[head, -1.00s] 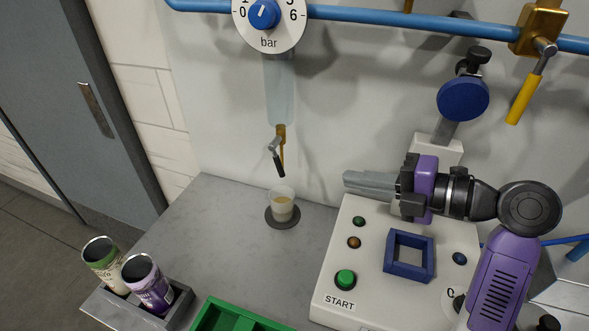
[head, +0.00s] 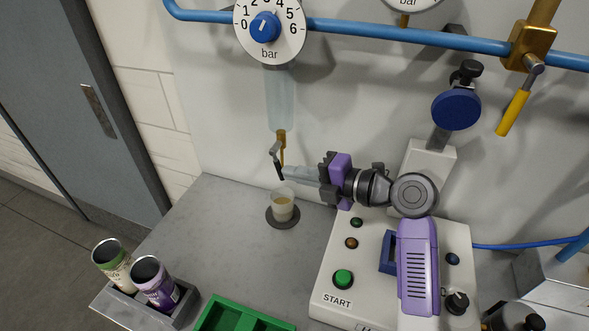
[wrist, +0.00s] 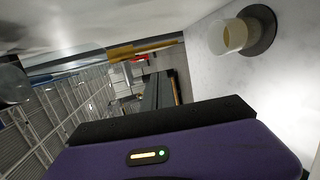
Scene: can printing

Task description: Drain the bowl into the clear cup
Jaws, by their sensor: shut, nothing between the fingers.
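The translucent pale-blue bowl (head: 280,98) hangs on the wall below a pressure dial. A brass drain (head: 282,142) with a small dark-tipped lever (head: 278,164) is at its lower end. The clear cup (head: 283,205) stands upright below the drain on a dark round coaster (head: 283,222), with some pale yellowish liquid in it. The cup also shows in the wrist view (wrist: 228,37). My gripper (head: 286,172) is shut and empty, pointing left, with its tips right beside the lever. I cannot tell whether they touch it.
A white machine (head: 330,280) with a START button stands at the right. A grey holder (head: 125,306) with two printed cans is at the lower left, beside a green tray (head: 210,318). Blue pipe (head: 350,26) and a yellow-handled valve (head: 513,112) are above. The counter left of the cup is clear.

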